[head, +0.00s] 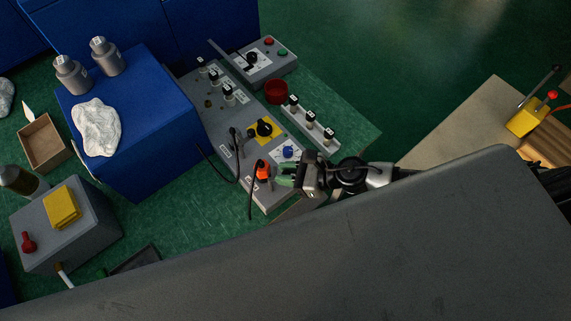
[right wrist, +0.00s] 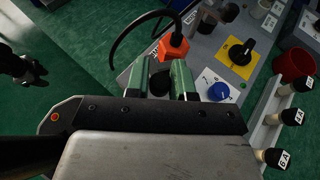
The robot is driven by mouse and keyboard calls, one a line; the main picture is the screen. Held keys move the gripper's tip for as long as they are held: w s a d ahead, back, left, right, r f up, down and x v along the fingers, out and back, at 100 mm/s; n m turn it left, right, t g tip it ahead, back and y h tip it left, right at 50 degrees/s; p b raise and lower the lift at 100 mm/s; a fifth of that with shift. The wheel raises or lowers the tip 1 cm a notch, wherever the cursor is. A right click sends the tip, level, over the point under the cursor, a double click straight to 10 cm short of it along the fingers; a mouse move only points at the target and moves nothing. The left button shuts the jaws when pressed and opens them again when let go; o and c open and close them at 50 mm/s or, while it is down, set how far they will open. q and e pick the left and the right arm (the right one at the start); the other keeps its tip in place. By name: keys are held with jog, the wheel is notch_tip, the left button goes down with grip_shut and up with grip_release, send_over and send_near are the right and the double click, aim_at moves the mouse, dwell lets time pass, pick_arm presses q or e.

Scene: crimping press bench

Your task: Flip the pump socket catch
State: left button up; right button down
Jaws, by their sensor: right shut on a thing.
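My right gripper (head: 282,175) is at the near end of the grey control panel, beside an orange plug (head: 262,171). In the right wrist view its green fingers (right wrist: 160,78) stand a little apart, with a dark rounded part (right wrist: 159,84) between them. The gripper is shut on this part. The orange plug (right wrist: 173,46) is just beyond the fingertips, with a black cable. I cannot clearly make out a separate catch, as the fingers cover this spot.
A blue knob (head: 288,152) and a yellow-backed black switch (head: 264,128) are close by on the panel. A fuse strip (head: 311,125) and red cup (head: 276,92) lie beyond. A dark unclear shape (right wrist: 22,68) is at the left wrist-view edge. Green bench shows left of the panel.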

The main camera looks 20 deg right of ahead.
jog(key=shift+s+r+m+t+h+p, duration=0.1)
jog(key=shift+r+m+t+h+p, duration=0.1)
jog(key=shift+m+t+h+p, duration=0.55)
jog(key=shift+m+t, duration=0.35)
jog(key=c, duration=1.1)
grip_release()
jog(key=shift+o, duration=0.5)
jog(key=shift+f, duration=0.15)
jog(key=shift+s, duration=0.15)
jog(key=b+v, duration=0.5)
jog(key=v, duration=0.5)
jog(key=shift+d, duration=0.25)
jog(key=shift+s, duration=0.1)
